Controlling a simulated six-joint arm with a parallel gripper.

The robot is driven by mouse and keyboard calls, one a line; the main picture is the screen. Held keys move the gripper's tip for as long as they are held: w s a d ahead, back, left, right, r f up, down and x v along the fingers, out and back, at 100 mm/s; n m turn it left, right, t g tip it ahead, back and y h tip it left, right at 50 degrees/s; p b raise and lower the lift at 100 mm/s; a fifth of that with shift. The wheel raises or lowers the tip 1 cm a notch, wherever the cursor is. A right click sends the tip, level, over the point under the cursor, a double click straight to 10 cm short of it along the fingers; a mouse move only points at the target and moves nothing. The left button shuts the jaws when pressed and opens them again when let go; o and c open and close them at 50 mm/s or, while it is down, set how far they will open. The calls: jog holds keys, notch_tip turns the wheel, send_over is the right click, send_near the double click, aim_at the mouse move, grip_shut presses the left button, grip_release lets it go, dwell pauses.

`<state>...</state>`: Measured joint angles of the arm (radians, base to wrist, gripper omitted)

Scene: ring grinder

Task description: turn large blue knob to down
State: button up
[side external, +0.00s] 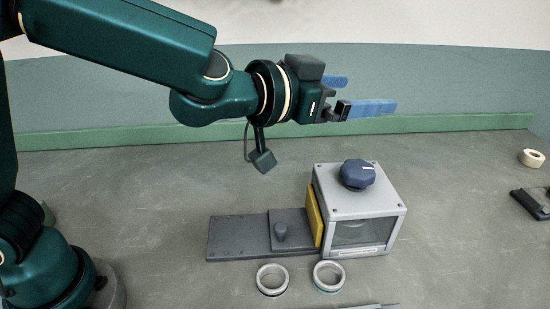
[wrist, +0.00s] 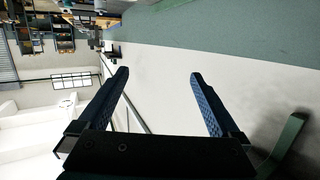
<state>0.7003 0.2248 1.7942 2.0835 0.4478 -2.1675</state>
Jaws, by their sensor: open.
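The large blue knob (side external: 357,173) sits on top of a grey box-shaped grinder (side external: 375,207) with a clear front window. A white mark shows on the knob's top, toward its right side. My gripper (side external: 368,95) is above and behind the knob, apart from it, with its blue fingers pointing right. In the wrist view my gripper (wrist: 160,75) is open, with nothing between its fingers. The knob is not in the wrist view, which looks out across the room.
A yellow plate (side external: 315,216) stands at the grinder's left side, next to a dark slide base (side external: 238,236) with a small knob. Two rings (side external: 272,279) (side external: 328,276) lie in front. A tape roll (side external: 532,158) and a dark block (side external: 533,203) are at the far right. A green border runs behind.

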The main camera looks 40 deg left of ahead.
notch_tip(320, 180, down, 5)
jog(key=m+g+h, duration=0.1)
jog(key=g, duration=0.2)
notch_tip(320, 180, up, 9)
jog(key=m+h, duration=0.5)
jog(key=h, duration=0.3)
send_near(373, 184)
jog(key=w+d+r, duration=0.2)
jog(key=w+d, duration=0.1)
jog(key=shift+w+d+r, duration=0.15)
jog(key=shift+d+r, duration=0.15)
jog(key=shift+x, duration=2.55)
jog(key=shift+c, duration=0.3)
